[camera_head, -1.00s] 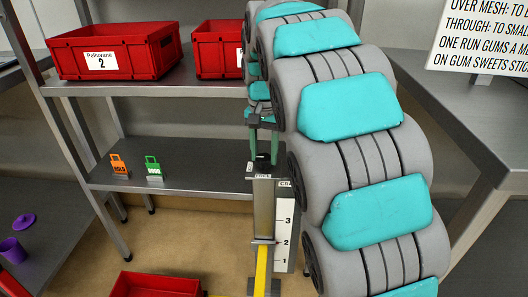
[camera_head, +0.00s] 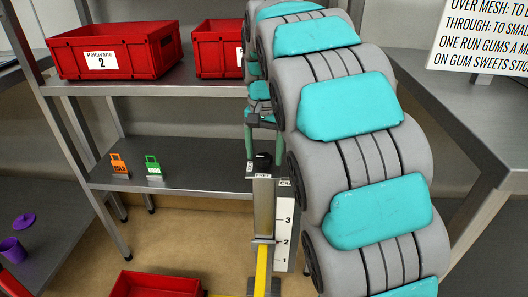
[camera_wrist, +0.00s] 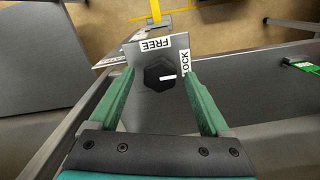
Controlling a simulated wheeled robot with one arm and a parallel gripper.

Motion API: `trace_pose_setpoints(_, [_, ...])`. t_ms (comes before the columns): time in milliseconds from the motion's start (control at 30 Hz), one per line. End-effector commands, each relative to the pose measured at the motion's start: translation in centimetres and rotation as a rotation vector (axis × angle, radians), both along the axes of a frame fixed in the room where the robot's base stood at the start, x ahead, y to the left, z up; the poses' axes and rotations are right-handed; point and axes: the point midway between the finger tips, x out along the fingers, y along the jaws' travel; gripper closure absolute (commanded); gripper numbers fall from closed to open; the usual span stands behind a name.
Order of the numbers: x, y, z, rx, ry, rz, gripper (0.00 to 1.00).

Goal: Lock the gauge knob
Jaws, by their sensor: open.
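The black six-sided gauge knob (camera_head: 263,162) sits on the plate at the top of the metal gauge post (camera_head: 264,208). It also shows in the wrist view (camera_wrist: 159,74), where its white mark points right, to the side with the LOCK label (camera_wrist: 185,66). The FREE label (camera_wrist: 155,44) is on another edge of the plate. My gripper (camera_head: 262,147) is open and empty above the knob. In the wrist view its green fingers lie on either side of the knob, with gaps between.
The post carries a numbered scale (camera_head: 284,233). A shelf behind holds red bins (camera_head: 117,50) and, lower down, an orange tag (camera_head: 118,163) and a green tag (camera_head: 153,165). Another red bin (camera_head: 155,285) is low in front. A metal table (camera_head: 440,85) stands at right.

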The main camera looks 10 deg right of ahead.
Motion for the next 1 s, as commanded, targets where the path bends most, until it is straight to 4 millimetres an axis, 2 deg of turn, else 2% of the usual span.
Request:
trace_pose_setpoints(167, [0.0,0.0,0.9,0.001,-0.001,0.0,0.19])
trace_pose_setpoints(433, [0.2,0.0,4.8,0.0,-0.007,0.001,0.19])
trace_pose_setpoints(633, [0.2,0.0,6.8,0.0,-0.004,0.001,0.19])
trace_pose_setpoints(1000, [0.0,0.0,7.7,0.0,0.002,0.0,0.19])
